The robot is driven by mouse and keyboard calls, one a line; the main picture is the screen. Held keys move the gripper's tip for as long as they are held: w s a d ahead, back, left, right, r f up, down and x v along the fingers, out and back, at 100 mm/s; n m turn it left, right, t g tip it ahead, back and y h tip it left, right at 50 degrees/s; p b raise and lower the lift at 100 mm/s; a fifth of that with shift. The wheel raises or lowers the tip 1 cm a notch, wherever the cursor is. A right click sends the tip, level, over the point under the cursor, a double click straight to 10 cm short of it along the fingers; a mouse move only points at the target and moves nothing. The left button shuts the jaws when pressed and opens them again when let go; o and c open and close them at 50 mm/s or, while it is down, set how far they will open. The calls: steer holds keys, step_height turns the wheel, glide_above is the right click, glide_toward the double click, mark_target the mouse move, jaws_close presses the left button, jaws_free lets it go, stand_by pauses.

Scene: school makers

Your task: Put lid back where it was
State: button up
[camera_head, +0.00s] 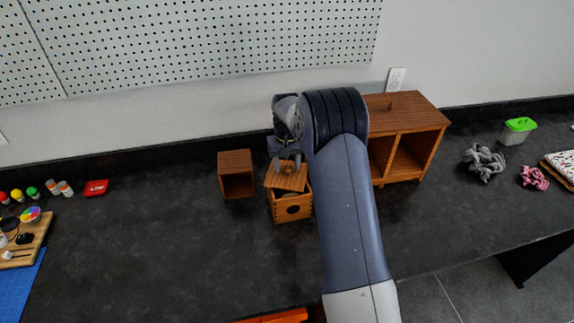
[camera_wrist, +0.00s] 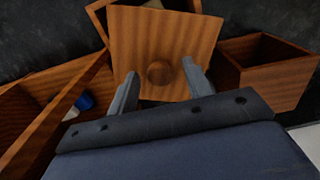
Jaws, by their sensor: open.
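The wooden lid (camera_head: 290,182), a square panel with a round knob, sits askew over the small wooden box (camera_head: 292,214). In the wrist view the lid (camera_wrist: 190,35) covers much of the box (camera_wrist: 96,14), leaving part of its opening showing at the far edge. My gripper (camera_head: 288,163) is over the lid. In the wrist view my gripper (camera_wrist: 159,70) is open, with one finger on each side of the knob (camera_wrist: 160,73). I cannot tell whether either finger touches it. The arm hides part of the area right of the box.
An open-fronted wooden cube (camera_head: 236,160) stands left of the box. A larger wooden cabinet (camera_head: 420,115) stands to the right, partly behind my arm. The dark counter (camera_head: 150,240) is clear at front left.

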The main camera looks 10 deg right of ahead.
mark_target(287, 167)
step_height(287, 167, up, 12)
steer(key=b, duration=0.1)
steer(key=shift+f, duration=0.15)
